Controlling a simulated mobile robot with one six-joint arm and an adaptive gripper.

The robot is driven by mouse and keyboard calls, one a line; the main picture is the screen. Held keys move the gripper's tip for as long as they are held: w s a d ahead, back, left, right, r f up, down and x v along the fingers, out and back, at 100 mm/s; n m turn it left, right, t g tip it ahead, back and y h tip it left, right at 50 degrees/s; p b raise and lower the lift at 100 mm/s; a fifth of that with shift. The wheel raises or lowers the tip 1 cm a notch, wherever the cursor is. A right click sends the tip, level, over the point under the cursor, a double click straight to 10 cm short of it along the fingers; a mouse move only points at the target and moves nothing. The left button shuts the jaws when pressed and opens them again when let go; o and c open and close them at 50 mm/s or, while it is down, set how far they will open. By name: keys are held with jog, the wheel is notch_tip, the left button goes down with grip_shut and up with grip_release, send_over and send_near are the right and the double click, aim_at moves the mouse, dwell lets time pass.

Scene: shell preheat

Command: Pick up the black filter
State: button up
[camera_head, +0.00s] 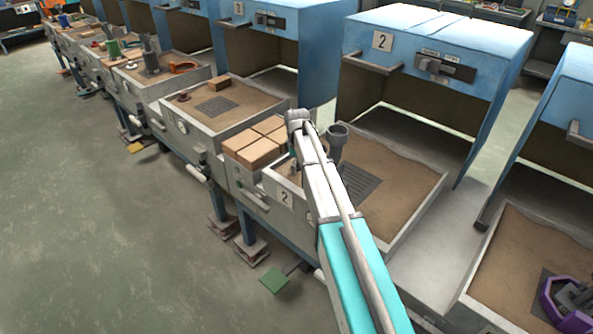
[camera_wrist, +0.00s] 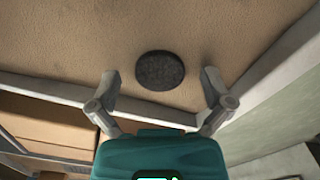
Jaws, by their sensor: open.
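The black filter (camera_wrist: 160,70) is a dark, speckled round disc lying flat on the brown sand in the wrist view. My gripper (camera_wrist: 160,85) is open, with one finger to the left of the filter and one to the right. The filter sits between and slightly beyond the fingertips, and neither finger appears to touch it. In the head view my arm reaches over the sand tray (camera_head: 420,212) of station 2, and the filter is hidden or cannot be made out there.
Tan blocks (camera_head: 258,150) are stacked at the left of the tray. A dark grate (camera_head: 358,183) lies in the sand. The tray's wall (camera_wrist: 265,88) runs close to my right finger. A blue hood (camera_head: 435,50) stands behind. A purple ring-shaped object (camera_head: 549,302) sits in the tray at right.

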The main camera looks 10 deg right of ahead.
dwell(0.4)
jog(key=c, duration=0.9)
jog(key=shift+r, duration=0.25)
notch_tip(320, 180, up, 10)
jog(key=p, duration=1)
jog(key=shift+f, duration=0.2)
notch_tip(320, 180, up, 24)
jog(key=p, duration=2.4)
jog(key=shift+r, duration=0.25)
jog(key=shift+a, duration=0.15)
